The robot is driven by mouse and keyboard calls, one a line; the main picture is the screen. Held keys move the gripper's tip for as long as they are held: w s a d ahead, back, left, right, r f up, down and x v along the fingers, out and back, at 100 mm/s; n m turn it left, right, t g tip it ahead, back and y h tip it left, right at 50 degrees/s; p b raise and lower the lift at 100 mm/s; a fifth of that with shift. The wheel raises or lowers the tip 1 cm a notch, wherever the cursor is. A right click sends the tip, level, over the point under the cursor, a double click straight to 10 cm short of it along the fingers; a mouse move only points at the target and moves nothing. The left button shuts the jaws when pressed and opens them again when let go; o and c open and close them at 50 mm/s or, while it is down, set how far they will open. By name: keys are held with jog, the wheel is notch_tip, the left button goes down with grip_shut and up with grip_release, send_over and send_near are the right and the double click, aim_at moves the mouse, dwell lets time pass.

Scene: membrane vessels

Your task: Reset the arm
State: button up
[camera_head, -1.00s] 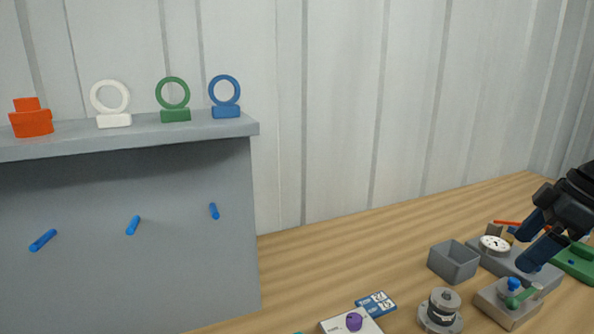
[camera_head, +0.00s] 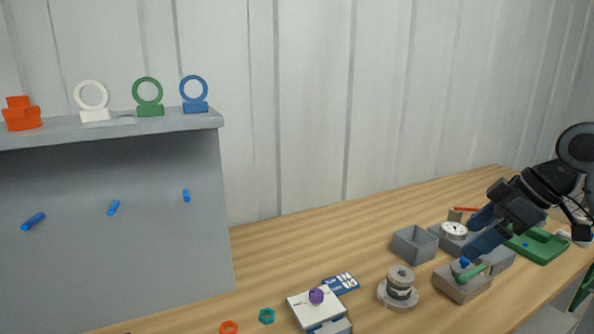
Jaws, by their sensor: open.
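My gripper (camera_head: 478,232) is at the right of the head view, at the end of my dark arm. Its two blue fingers are apart and nothing shows between them. The fingers point down and to the left, above or in front of a grey block (camera_head: 462,287) with a blue knob and a green handle (camera_head: 472,272). I cannot tell whether the fingers touch anything there. They partly hide the things behind them.
A grey shelf (camera_head: 130,128) at left carries an orange piece and white, green and blue rings. On the wooden table (camera_head: 290,245) stand a grey open box (camera_head: 415,243), a gauge (camera_head: 453,230), a round metal vessel (camera_head: 398,288), a white box with purple knob (camera_head: 316,296) and a green tray (camera_head: 540,246).

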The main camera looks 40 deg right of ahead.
jog(key=w+a+f+m+t+y, duration=0.15)
jog(key=w+a+m+t, duration=0.45)
jog(key=w+a, duration=1.15)
jog(key=s+a+f+m+t+h, duration=0.1)
jog(key=a+f+t+h, duration=0.2)
jog(key=a, duration=0.5)
jog(key=s+a+f+m+h, duration=0.1)
jog(key=s+a+f, duration=0.4)
jog(key=s, duration=0.2)
jog(key=s+a+f+m+h, duration=0.1)
jog(key=s+a+f+m, duration=0.1)
jog(key=s+a+f, duration=0.4)
jog(key=s+d+r+n+y, duration=0.15)
jog(key=s+n, duration=0.25)
jog(key=s, duration=0.7)
jog(key=s+d+r+n+y, duration=0.1)
jog(key=s+r+n, duration=0.15)
jog(key=s, duration=0.75)
notch_tip(320, 180, down, 10)
jog(key=b, duration=1)
jog(key=shift+a+f+h, duration=0.2)
jog(key=shift+a+h, duration=0.05)
jog(key=shift+h, duration=0.05)
